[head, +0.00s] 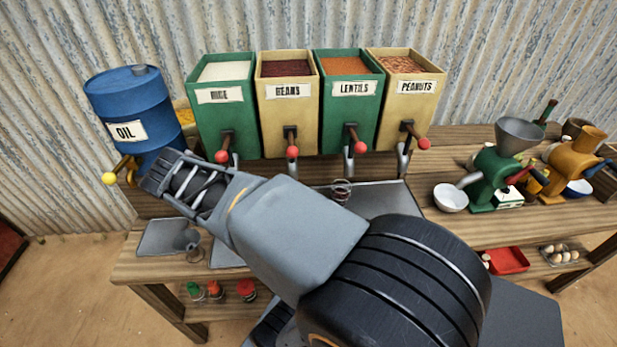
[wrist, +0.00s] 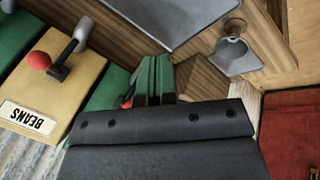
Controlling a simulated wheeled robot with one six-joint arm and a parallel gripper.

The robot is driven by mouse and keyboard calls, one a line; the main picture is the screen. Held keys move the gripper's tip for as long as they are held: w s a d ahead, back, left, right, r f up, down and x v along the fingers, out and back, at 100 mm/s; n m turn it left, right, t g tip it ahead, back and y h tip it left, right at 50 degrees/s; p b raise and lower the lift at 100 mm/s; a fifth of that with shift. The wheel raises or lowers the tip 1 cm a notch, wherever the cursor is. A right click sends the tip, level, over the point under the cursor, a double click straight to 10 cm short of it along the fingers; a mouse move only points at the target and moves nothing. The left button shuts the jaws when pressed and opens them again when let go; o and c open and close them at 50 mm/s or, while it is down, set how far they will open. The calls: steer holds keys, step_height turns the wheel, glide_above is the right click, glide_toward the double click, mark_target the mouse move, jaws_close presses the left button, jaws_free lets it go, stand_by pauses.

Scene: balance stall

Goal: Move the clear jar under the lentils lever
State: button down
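A small clear, glass-like jar (head: 341,190) with dark reddish tints stands on the grey metal counter plate. It is below the lentils bin (head: 347,95) and its spout, slightly left of the spout. My arm hides part of the area in front of it. The lentils lever (head: 360,149) has a red knob. My gripper (head: 158,172) is far to the left, near the oil drum and the rice bin, well apart from the jar.
An oil drum (head: 130,105) with a yellow knob stands left. Rice (head: 225,110), beans (head: 287,110) and peanuts (head: 408,95) bins flank the lentils. A grey funnel-like item (head: 187,240) is front left. Grinders (head: 497,170) and a white bowl (head: 450,198) are right.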

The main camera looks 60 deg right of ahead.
steer(key=a+r+n+t+y+p, duration=0.2)
steer(key=a+r+t+y+p, duration=0.2)
steer(key=a+r+p, duration=0.5)
step_height(320, 180, up, 4)
steer(key=a+y, duration=0.1)
steer(key=a, duration=0.1)
steer(key=shift+s+a+t, duration=0.3)
steer(key=shift+a, duration=0.1)
steer(key=c, duration=1.8)
jaws_free()
steer(key=shift+f, duration=0.1)
steer(key=shift+c, duration=0.2)
